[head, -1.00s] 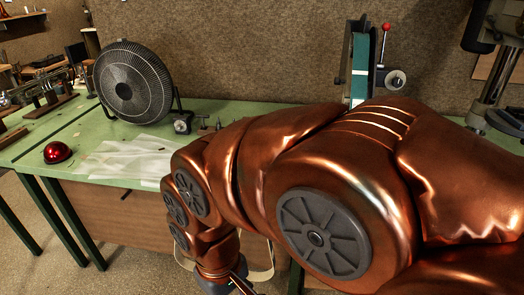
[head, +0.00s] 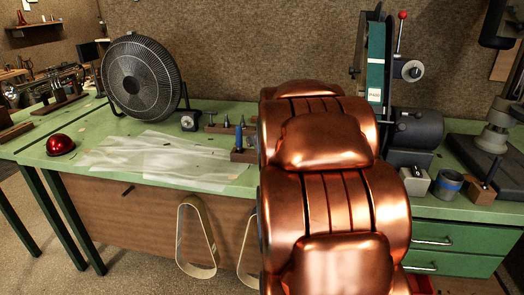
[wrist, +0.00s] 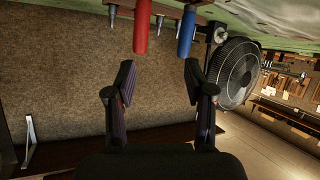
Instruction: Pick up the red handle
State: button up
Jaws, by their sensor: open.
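The red handle (wrist: 141,28) shows in the wrist view, which is upside down, at the top left of centre. It stands in a row with a blue handle (wrist: 187,32) and metal pieces at a wooden holder on the bench. My gripper (wrist: 159,80) is open and empty, its two fingers pointing toward the handles. The red handle lies beyond the left fingertip, slightly inside it; the blue one lies near the right fingertip's line. No contact is visible. In the head view the blue handle (head: 239,138) shows, while my arm hides the red handle and my gripper.
A fan (head: 142,76) and red dome (head: 60,144) stand left on the green bench (head: 75,170). A belt sander (head: 376,60) stands at the back right. Clear sheets (head: 160,160) lie in front of the fan. Belts (head: 180,235) hang below the front edge.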

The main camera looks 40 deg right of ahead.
jog(key=shift+d+f+n+t+y+b, duration=1)
jog(key=shift+d+t+y+b, duration=1.2)
jog(key=shift+d+t, duration=1.2)
jog(key=shift+w+d+f+b, duration=0.1)
jog(key=shift+w+d, duration=0.15)
jog(key=shift+w, duration=0.95)
jog(key=shift+w+d+b, duration=0.15)
jog(key=shift+w+d, duration=0.05)
jog(key=shift+w, duration=1)
jog(key=shift+w+d+f+b, duration=0.1)
jog(key=shift+w+d, duration=0.15)
jog(key=shift+w, duration=0.95)
grip_shut()
